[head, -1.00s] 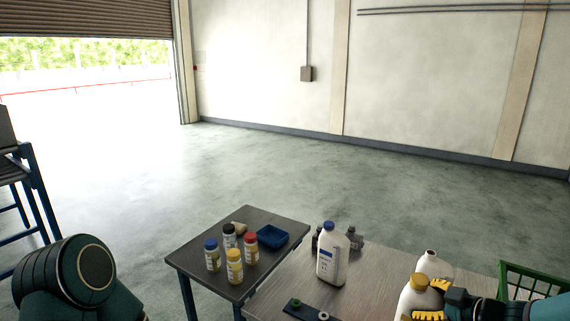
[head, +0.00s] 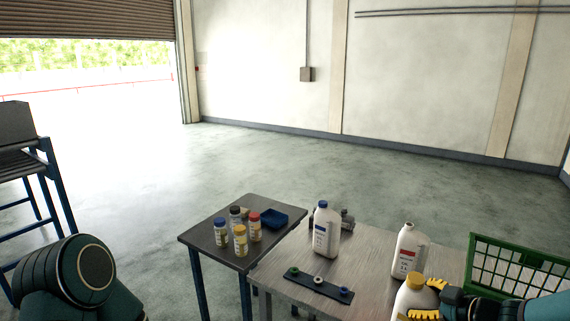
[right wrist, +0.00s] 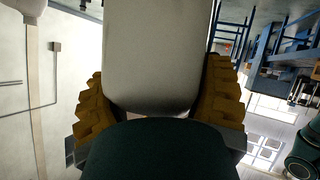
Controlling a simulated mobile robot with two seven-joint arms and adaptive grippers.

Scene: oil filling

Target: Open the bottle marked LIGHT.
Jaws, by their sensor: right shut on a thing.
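A white bottle with a yellow cap (head: 411,297) stands at the lower right of the head view. My right gripper (head: 431,300) is shut on it from the right side, with yellow fingers. The right wrist view shows the white body of this bottle (right wrist: 158,55) between the two fingers (right wrist: 162,100). A white bottle with a red label and an open mouth (head: 408,252) stands behind it on the table. A white bottle with a blue cap (head: 326,229) stands farther left. The label words are too small to read. My left gripper is out of view.
A dark strip with round coloured pieces (head: 318,286) lies on the grey table (head: 282,272). A green crate (head: 518,262) is at the right. The dark side table (head: 198,237) holds several small capped bottles (head: 240,240) and a blue tray (head: 275,219).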

